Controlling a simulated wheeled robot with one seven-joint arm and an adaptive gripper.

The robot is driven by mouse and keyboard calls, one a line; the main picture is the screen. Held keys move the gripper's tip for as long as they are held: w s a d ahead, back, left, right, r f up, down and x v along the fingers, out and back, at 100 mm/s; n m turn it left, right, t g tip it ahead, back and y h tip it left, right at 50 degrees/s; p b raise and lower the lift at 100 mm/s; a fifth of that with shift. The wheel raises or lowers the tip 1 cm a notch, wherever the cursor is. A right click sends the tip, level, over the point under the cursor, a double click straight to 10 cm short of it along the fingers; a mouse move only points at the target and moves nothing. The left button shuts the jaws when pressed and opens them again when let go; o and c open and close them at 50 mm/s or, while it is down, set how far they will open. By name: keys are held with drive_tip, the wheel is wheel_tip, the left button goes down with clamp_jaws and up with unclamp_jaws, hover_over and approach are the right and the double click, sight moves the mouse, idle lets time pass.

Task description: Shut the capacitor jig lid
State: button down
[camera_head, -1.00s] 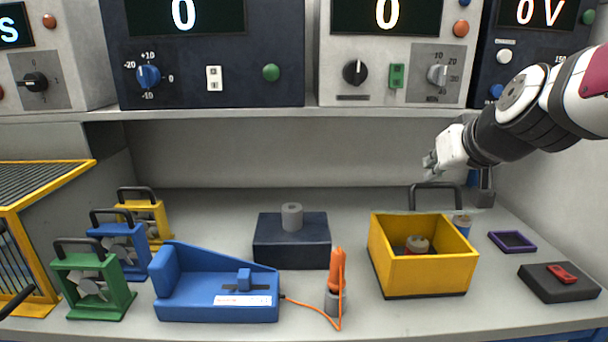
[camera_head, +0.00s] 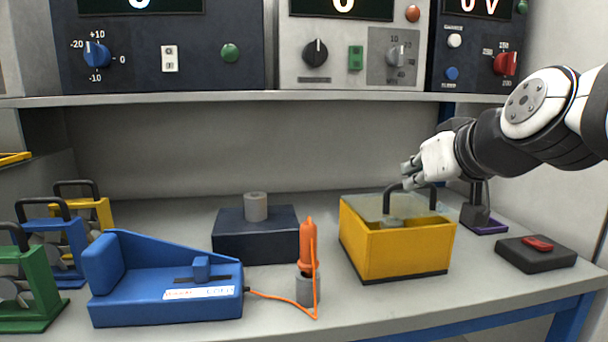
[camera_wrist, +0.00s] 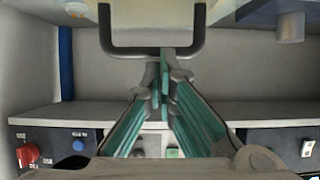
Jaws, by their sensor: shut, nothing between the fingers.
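The capacitor jig is a yellow open-topped box (camera_head: 395,252) at the right of the bench in the head view. Its pale see-through lid (camera_head: 366,207) spans much of the box top; I cannot tell whether it is fully down. A dark U-shaped lid handle (camera_head: 388,200) stands up from it and shows large in the wrist view (camera_wrist: 107,30). A dim part inside the box shows through the lid. My gripper (camera_head: 408,178) is shut and empty, right at the handle. In the wrist view its fingertips (camera_wrist: 165,72) are by the handle bar; contact is unclear.
An orange tool (camera_head: 307,240) in a grey holder stands left of the box. A blue fixture (camera_head: 165,290) and dark block (camera_head: 255,240) lie farther left. A black pad with a red piece (camera_head: 536,254) is to the right. A shelf (camera_head: 240,98) with instruments runs above.

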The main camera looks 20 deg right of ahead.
drive_tip(key=shift+s+f+b, duration=0.4)
drive_tip(key=shift+f+b, duration=0.4)
drive_tip(key=shift+f, duration=0.05)
drive_tip(key=shift+a, duration=0.1)
